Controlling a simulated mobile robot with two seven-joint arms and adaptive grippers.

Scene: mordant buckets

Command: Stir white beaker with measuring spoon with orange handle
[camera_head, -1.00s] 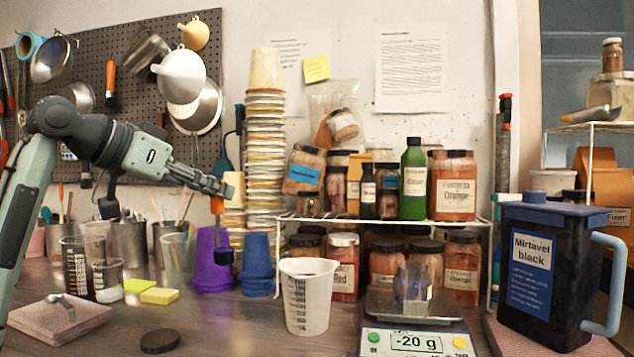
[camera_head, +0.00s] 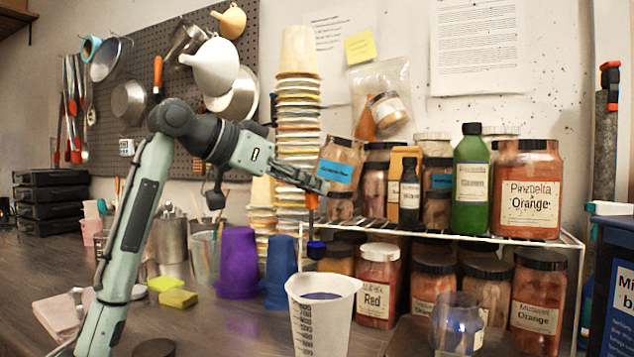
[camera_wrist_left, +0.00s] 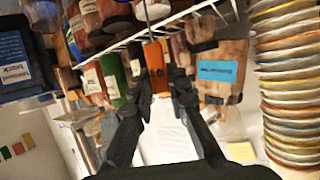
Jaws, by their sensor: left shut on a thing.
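The white beaker (camera_head: 322,325) stands on the bench in the lower middle of the head view. It is upright, has dark measuring marks and holds a dark bluish liquid. My left gripper (camera_head: 318,190) is shut on the orange handle of the measuring spoon (camera_head: 312,203). The spoon hangs down, with its dark blue bowl (camera_head: 316,250) just above the beaker's rim in the picture and apart from it. In the left wrist view the orange handle (camera_wrist_left: 154,60) sits between the fingertips (camera_wrist_left: 160,85). My right gripper is not in view.
A wire rack (camera_head: 545,242) with several jars and a green bottle (camera_head: 471,180) stands close behind and right. Purple (camera_head: 238,265) and blue cups stand left of the beaker, with a tall cup stack (camera_head: 298,110) behind. A glass (camera_head: 457,325) stands at right.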

